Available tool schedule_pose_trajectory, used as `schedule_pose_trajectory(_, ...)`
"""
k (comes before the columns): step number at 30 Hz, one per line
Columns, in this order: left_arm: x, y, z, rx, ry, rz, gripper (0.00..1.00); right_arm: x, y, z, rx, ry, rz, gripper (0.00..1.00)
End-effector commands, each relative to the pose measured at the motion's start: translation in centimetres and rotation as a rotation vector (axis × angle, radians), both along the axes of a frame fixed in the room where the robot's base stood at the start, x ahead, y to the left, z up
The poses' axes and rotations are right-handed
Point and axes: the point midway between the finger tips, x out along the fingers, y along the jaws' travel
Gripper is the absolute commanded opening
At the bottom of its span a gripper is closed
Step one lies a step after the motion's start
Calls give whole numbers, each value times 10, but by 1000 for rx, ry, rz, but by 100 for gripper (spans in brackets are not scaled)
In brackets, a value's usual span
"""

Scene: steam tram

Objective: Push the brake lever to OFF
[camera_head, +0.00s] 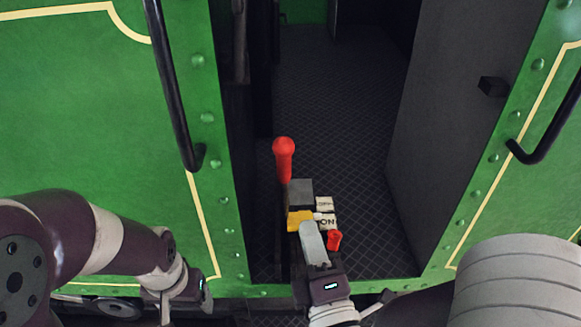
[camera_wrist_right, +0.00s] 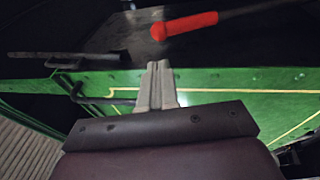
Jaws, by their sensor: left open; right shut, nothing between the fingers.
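A tall dark lever with a red grip and round red knob (camera_head: 284,150) stands in the doorway, beside a dark block. A white OFF label (camera_head: 324,203) lies above a white ON label (camera_head: 326,221), right of a yellow part (camera_head: 299,220). A small red handle (camera_head: 334,239) is just below ON; which handle is the brake lever I cannot tell. My right gripper (camera_head: 308,229) is shut and empty, over the block's near end and left of the small handle. In the right wrist view, a red handle (camera_wrist_right: 184,25) lies beyond its fingertips, apart. My left gripper (camera_head: 182,298) is open, low left.
Green riveted panels (camera_head: 80,120) flank the doorway, with black handrails (camera_head: 172,90) (camera_head: 548,145) on both sides. A dark grey panel (camera_head: 445,130) stands at the doorway's right. The patterned floor (camera_head: 345,110) behind the lever is clear.

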Motion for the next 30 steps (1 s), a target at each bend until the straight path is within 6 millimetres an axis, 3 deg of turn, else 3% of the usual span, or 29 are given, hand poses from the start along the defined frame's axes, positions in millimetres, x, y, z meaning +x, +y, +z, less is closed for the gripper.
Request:
schedule_pose_trajectory(6,0,0,-4,0,0,0,74,27,3,5,4,-2,-7,0)
schedule_pose_trajectory(18,0,0,33,0,0,0,74,108,20,26,-1,2,-2,0)
schedule_pose_trajectory(24,0,0,42,0,0,0,74,129,26,28,1,1,0,0)
schedule_pose_trajectory(30,0,0,43,0,0,0,74,134,26,26,2,1,0,0)
